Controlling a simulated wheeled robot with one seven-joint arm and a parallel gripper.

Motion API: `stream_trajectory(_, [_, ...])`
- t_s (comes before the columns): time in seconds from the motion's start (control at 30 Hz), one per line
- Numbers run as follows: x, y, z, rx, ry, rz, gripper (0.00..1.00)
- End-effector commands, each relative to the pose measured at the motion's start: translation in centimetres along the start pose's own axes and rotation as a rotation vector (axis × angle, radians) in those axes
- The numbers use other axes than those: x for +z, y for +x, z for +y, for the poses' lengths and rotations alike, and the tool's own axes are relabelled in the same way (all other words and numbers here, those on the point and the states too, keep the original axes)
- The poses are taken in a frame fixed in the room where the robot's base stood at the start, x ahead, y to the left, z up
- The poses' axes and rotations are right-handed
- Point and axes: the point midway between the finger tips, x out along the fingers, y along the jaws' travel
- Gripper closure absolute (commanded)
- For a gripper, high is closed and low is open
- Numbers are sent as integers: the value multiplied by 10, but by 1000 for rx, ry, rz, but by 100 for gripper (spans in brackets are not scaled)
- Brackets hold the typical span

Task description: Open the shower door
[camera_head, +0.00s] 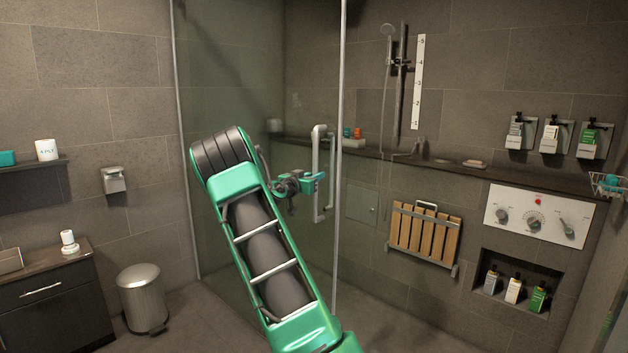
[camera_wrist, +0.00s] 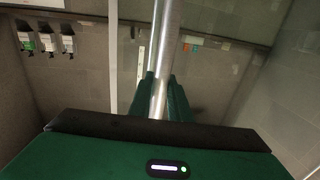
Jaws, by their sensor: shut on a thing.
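The shower door (camera_head: 235,75) is a tall clear glass panel, with a metal strip at its left and a metal post at its right. Its handle (camera_head: 317,148) is a vertical metal loop near the right edge; in the wrist view the handle (camera_wrist: 166,40) is a bright bar running down between the green fingers. My gripper (camera_head: 314,181) reaches the handle from the left and is shut around its near bar at mid-height. In the wrist view my gripper (camera_wrist: 160,100) has one finger on each side of the bar. I cannot tell whether the door stands ajar.
A wooden fold-up seat (camera_head: 425,232), a white control panel (camera_head: 538,215) and a bottle niche (camera_head: 515,285) are on the shower's back wall. A metal bin (camera_head: 142,298) and a dark cabinet (camera_head: 55,305) stand at the left. Floor shows between bin and door.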

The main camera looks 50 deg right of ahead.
Motion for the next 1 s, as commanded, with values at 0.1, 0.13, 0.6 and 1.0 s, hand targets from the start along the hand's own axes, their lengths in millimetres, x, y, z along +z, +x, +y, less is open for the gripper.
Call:
stream_trajectory(0.1, [0,-2,-2,-4,0,0,100])
stream_trajectory(0.13, [0,-2,-3,-4,0,-1,100])
stream_trajectory(0.6, [2,1,-3,-7,1,-3,64])
stream_trajectory(1.0, [1,-1,3,2,1,-2,64])
